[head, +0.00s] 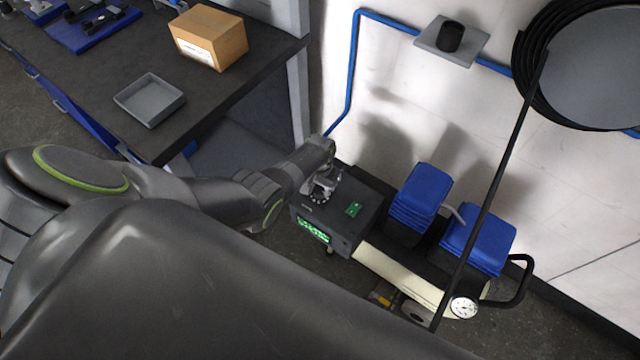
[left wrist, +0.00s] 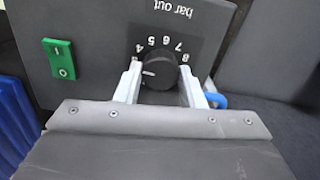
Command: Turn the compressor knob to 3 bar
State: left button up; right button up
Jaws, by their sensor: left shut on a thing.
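The compressor (head: 370,205) stands on the floor by the wall, a dark box with a green display (head: 313,230). Its black knob (left wrist: 160,70) sits on the panel under "bar out", which appears upside down in the left wrist view. My left gripper (left wrist: 160,84) is shut on the knob, one pale finger at each side. The knob's white pointer line faces left in that view, toward the left finger, just below the low end of the visible numbers. That finger hides the mark there. In the head view my left gripper (head: 322,188) is over the box top. My right gripper is not in view.
A green switch (left wrist: 60,58) is beside the knob. A cream tank (head: 400,270), blue-topped parts (head: 425,190) and a pressure gauge (head: 463,307) adjoin the box. A workbench (head: 235,85) with a cardboard box (head: 209,38) and grey tray (head: 150,101) stands at upper left.

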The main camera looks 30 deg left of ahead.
aim_at(320, 190)
pick_arm(q)
jog(key=shift+n, duration=0.4)
jog(key=o, duration=1)
notch_tip(320, 190, up, 7)
jog(key=p, duration=0.3)
jog(key=shift+f+p, duration=0.1)
jog(key=shift+p, duration=0.25)
notch_tip(320, 190, up, 11)
jog(key=shift+f+p, duration=0.2)
jog(key=shift+p, duration=0.75)
